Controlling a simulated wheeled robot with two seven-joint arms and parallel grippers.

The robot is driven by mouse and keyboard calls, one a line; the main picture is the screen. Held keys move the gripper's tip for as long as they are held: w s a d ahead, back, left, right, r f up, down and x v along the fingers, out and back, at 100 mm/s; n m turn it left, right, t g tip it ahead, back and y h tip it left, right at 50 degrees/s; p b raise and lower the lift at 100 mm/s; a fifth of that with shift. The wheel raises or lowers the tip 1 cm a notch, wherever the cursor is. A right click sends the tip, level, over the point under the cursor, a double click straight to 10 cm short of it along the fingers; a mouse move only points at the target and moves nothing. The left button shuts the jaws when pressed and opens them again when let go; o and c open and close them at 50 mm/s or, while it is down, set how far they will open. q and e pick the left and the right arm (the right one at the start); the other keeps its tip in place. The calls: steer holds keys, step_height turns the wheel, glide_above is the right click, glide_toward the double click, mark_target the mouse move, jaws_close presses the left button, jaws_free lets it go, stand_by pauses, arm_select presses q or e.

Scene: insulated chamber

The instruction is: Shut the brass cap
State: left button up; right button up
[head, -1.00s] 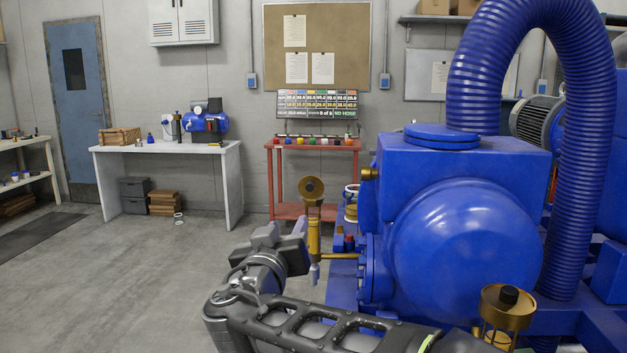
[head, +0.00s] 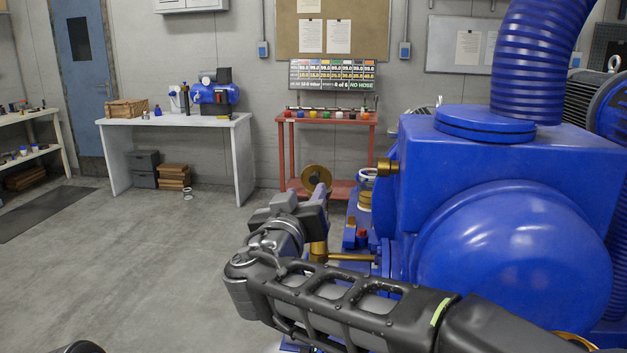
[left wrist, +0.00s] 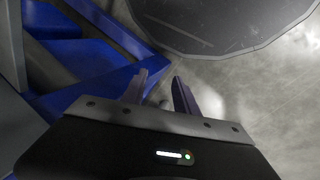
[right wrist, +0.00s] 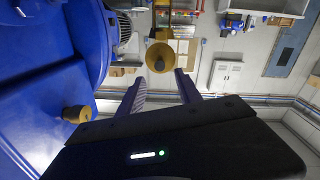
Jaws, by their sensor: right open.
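The brass cap (head: 316,178) is a round disc standing tilted up, its face toward me, at the top of an upright brass pipe (head: 318,250) beside the blue machine. My right gripper (head: 322,198) is just in front of the cap and pipe and hides part of them. In the right wrist view the cap (right wrist: 160,57) shows beyond and between the open, empty fingers; whether they touch it I cannot tell. My left gripper (left wrist: 160,77) is open and empty over blue framework and grey floor, out of the head view.
The big blue machine (head: 515,250) fills the right side, with a brass knob (head: 387,167) on its side. A red cart (head: 284,150) stands behind the cap, and a white workbench (head: 115,134) at the back left.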

mark_target(314, 179)
steer(key=p+x, duration=0.2)
steer(key=x, duration=0.4)
steer(key=shift+w+d+r, duration=0.1)
steer(key=shift+w+d, duration=0.1)
steer(key=shift+w, duration=0.5)
steer(key=shift+c, duration=0.2)
jaws_close()
